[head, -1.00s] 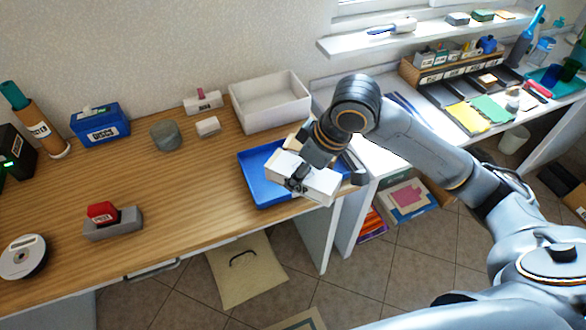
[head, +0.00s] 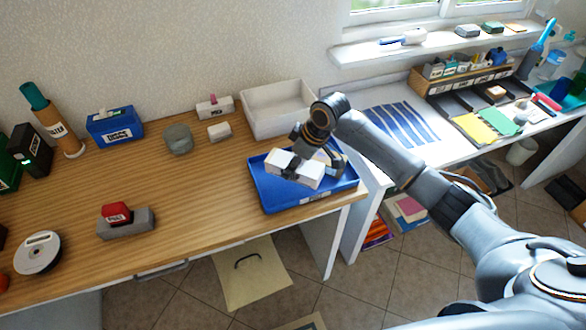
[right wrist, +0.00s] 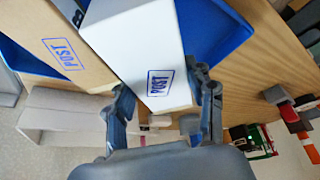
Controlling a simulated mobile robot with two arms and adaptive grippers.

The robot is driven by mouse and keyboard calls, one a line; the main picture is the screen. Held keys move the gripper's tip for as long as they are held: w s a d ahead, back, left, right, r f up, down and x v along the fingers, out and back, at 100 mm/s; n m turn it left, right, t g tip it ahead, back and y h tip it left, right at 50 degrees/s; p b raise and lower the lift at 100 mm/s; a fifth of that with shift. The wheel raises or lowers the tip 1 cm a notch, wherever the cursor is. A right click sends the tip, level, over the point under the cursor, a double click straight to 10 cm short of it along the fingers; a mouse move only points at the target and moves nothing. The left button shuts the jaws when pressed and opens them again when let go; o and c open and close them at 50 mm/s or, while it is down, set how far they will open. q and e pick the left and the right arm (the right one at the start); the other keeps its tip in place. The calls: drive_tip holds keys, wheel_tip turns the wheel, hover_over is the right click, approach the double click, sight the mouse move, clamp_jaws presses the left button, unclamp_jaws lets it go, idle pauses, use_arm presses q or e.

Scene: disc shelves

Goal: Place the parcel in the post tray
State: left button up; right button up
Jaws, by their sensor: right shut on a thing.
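The white parcel (head: 309,174), a box marked POST, is in my right gripper (head: 291,173). In the right wrist view the parcel (right wrist: 135,40) sits between the two fingers (right wrist: 166,98), which are shut on its near end. The blue post tray (head: 275,200) is at the right end of the wooden desk, and the parcel is over its middle. I cannot tell whether the parcel touches the tray floor. A brown box marked POST (right wrist: 62,50) lies beside the parcel in the right wrist view. My left gripper is not in view.
A white open bin (head: 278,112) stands behind the tray. A grey round pot (head: 178,139), a blue box (head: 115,126) and a red-handled stamp (head: 117,213) are to the left. The desk's front middle is clear. A second white table (head: 415,150) stands to the right.

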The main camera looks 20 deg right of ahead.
drive_tip(key=f+p, duration=0.1)
drive_tip(key=f, duration=0.2)
drive_tip(key=shift+w, duration=0.2)
drive_tip(key=shift+f, duration=0.45)
drive_tip(key=o, duration=1)
use_arm(q)
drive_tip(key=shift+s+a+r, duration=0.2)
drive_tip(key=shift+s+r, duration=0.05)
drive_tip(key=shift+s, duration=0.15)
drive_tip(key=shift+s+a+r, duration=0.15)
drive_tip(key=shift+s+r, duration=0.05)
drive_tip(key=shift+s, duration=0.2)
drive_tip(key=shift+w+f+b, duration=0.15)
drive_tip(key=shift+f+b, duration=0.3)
drive_tip(key=shift+b, duration=0.05)
use_arm(e)
drive_tip(key=v, duration=1.2)
drive_tip(key=shift+r, duration=0.2)
